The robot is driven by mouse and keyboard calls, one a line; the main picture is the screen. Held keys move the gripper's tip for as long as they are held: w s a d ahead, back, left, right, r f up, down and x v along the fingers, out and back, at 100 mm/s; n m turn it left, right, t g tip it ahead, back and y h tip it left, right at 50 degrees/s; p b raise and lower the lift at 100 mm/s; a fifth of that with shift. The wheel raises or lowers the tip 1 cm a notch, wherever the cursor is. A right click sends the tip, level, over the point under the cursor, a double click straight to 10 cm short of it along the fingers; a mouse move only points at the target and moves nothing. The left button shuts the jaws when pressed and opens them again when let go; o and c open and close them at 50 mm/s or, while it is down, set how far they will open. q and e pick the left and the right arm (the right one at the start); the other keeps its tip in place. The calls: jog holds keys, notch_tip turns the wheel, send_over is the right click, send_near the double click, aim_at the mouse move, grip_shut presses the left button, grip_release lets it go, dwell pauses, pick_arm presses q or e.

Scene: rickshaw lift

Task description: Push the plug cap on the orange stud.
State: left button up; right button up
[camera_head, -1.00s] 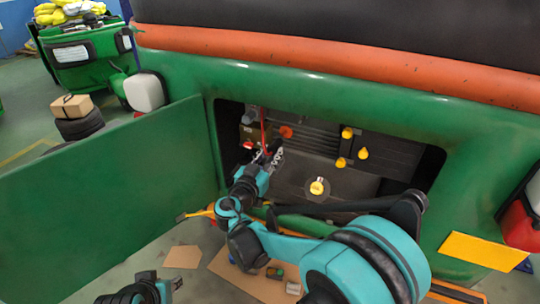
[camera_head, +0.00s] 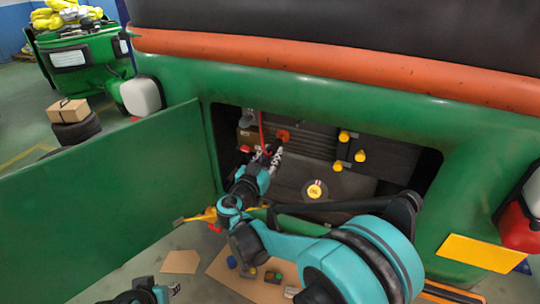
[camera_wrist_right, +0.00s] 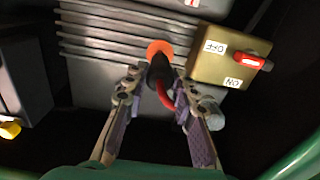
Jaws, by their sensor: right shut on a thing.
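The orange stud (camera_head: 283,136) stands on the ribbed grey engine block inside the open bay. It also shows in the right wrist view (camera_wrist_right: 160,47), partly covered by the black plug cap (camera_wrist_right: 159,70). The cap is on a red cable, lies between the fingertips of my right gripper (camera_wrist_right: 158,82), and lines up with the stud. Whether it touches or sits on the stud I cannot tell. In the head view my right gripper (camera_head: 276,153) hides most of the cap. My left gripper (camera_head: 166,292) is partly in view at the bottom edge, away from the bay; its jaws are unclear.
A brass switch box (camera_wrist_right: 222,56) marked ON and OFF, with a red lever, stands close beside the stud. Yellow caps (camera_head: 344,136) and a round yellow oil cap (camera_head: 315,190) are to the right. The open green door (camera_head: 110,200) bounds the left side.

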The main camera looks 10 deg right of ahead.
aim_at(272, 152)
jog(key=shift+x, duration=1.65)
dwell(1.9)
jog(key=o, duration=1.1)
jog(key=shift+c, duration=0.4)
jog(key=shift+v, duration=4)
jog(key=shift+s+a, duration=0.1)
jog(key=v, duration=1)
jog(key=shift+s+a, duration=0.2)
jog(key=shift+s, duration=0.15)
